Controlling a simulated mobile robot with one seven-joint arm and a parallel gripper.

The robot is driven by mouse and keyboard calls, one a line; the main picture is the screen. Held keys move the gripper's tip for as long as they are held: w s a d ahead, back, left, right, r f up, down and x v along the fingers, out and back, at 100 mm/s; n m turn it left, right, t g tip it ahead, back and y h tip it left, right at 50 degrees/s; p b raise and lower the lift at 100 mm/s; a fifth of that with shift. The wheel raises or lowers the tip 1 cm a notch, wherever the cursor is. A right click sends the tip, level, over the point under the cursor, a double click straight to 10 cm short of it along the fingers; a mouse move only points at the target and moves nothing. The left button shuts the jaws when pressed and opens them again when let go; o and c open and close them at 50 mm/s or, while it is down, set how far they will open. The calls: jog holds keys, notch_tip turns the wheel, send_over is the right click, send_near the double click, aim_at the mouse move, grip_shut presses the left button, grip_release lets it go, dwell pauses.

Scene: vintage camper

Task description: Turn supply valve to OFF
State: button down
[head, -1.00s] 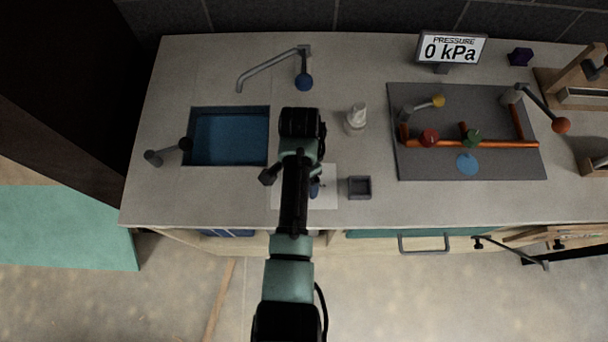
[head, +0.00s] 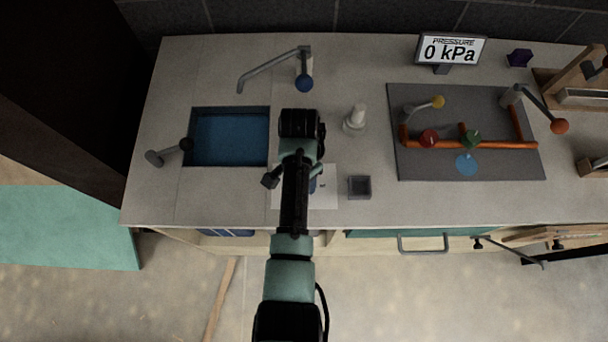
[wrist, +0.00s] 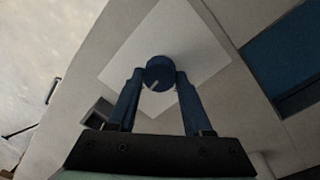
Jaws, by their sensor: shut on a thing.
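A dark blue round knob (wrist: 160,70) with a short white pointer line sits over a white square plate (wrist: 195,50) in the wrist view. The pointer line lies on the knob's side nearest my gripper, slanting to the lower left. My gripper (wrist: 159,80) has one finger on each side of the knob and is shut on it. In the head view the white plate (head: 325,200) lies on the counter's front part, with a small dark mark on it. My arm hides most of the knob and gripper there.
A blue sink (head: 228,138) lies left of my arm, with a faucet (head: 268,67) behind. A small grey square tray (head: 360,187) and a white bottle (head: 355,119) stand to the right. Farther right is a grey pipe board (head: 420,165) under a 0 kPa display (head: 451,48).

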jog(key=n+p, duration=0.1)
jog(key=n, duration=0.3)
jog(key=shift+r+p, duration=0.15)
jog(key=shift+p, duration=0.2)
jog(key=n+p, duration=0.1)
jog(key=n, duration=0.3)
jog(key=shift+n, duration=0.4)
jog(key=n+p, duration=0.1)
jog(key=n, duration=0.3)
jog(key=shift+t+p, duration=0.3)
jog(key=shift+n+p, duration=0.35)
jog(key=shift+n, duration=1.65)
jog(key=shift+c, duration=1.6)
grip_release()
notch_tip(320, 180, up, 13)
jog(key=b, duration=0.1)
jog(key=shift+s+a, duration=0.25)
jog(key=shift+a, duration=0.1)
